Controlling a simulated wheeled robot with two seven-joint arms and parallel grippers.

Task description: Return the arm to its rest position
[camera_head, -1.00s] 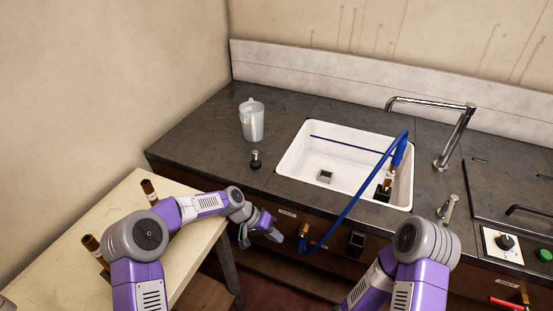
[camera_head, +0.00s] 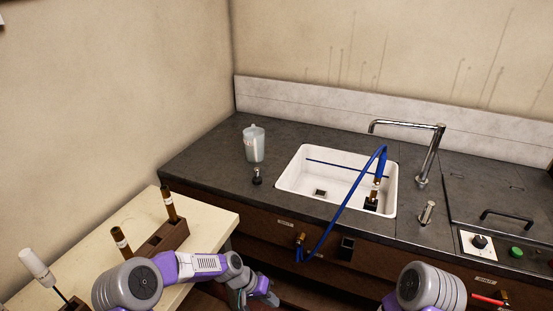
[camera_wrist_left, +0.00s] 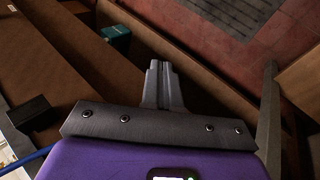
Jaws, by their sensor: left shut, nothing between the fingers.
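My left arm comes in at the lower left of the head view, over the front edge of the cream table. Its gripper (camera_head: 268,297) hangs low between that table and the sink counter, at the picture's bottom. In the left wrist view the two grey fingers (camera_wrist_left: 163,68) are pressed together with nothing between them. They point past the brown cabinet fronts, with the red tiled floor beyond. My right arm shows only as a grey and purple joint at the bottom right, and its gripper is out of the picture.
The cream table (camera_head: 90,247) holds a brown rack (camera_head: 163,240) with brown bottles. The dark counter (camera_head: 210,160) has a clear pitcher (camera_head: 254,146), a small dark-based fitting (camera_head: 257,177) and a white sink (camera_head: 290,178). A blue hose (camera_head: 338,220) loops over the sink's front edge.

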